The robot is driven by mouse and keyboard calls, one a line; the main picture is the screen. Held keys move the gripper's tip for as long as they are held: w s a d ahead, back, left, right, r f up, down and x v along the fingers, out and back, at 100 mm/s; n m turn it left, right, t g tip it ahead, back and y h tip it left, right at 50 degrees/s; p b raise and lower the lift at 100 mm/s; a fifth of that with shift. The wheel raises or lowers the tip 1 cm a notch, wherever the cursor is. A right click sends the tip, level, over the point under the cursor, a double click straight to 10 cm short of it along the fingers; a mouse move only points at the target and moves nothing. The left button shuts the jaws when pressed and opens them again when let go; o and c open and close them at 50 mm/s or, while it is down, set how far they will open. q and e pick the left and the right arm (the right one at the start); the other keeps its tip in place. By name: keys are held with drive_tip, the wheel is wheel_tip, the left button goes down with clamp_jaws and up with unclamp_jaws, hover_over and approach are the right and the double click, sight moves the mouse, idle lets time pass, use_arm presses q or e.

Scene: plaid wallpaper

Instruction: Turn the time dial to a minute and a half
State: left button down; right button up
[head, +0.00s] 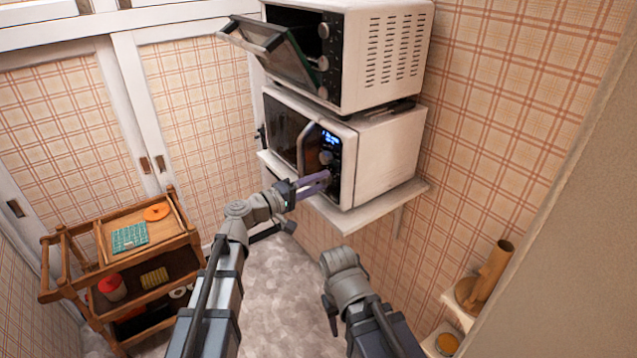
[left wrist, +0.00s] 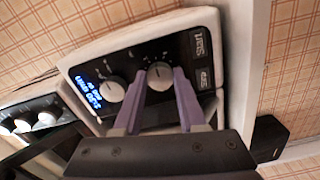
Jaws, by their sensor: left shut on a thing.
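The white microwave (head: 388,153) stands on a wall shelf, with a lit blue display (head: 331,139) on its dark panel. In the left wrist view the panel has two round knobs: one (left wrist: 113,88) beside the display (left wrist: 89,93), and one (left wrist: 160,73) farther right. The display's text is too blurred to read. Which knob is the time dial I cannot tell from the labels. My left gripper (head: 325,181) is at the lower panel; its purple fingers (left wrist: 161,84) are shut on the right-hand knob, one on each side. My right arm shows low in the middle, but its fingers are not seen.
A white toaster oven (head: 385,50) with its door (head: 268,54) hanging open sits above the microwave. A wooden cart (head: 185,250) with several small items stands at the left. A small shelf (head: 460,308) with a brown holder is at the right. The floor between is clear.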

use_arm(q)
drive_tip(key=shift+c, duration=2.3)
unclamp_jaws()
drive_tip(key=v, duration=0.8)
drive_tip(key=shift+d, duration=0.1)
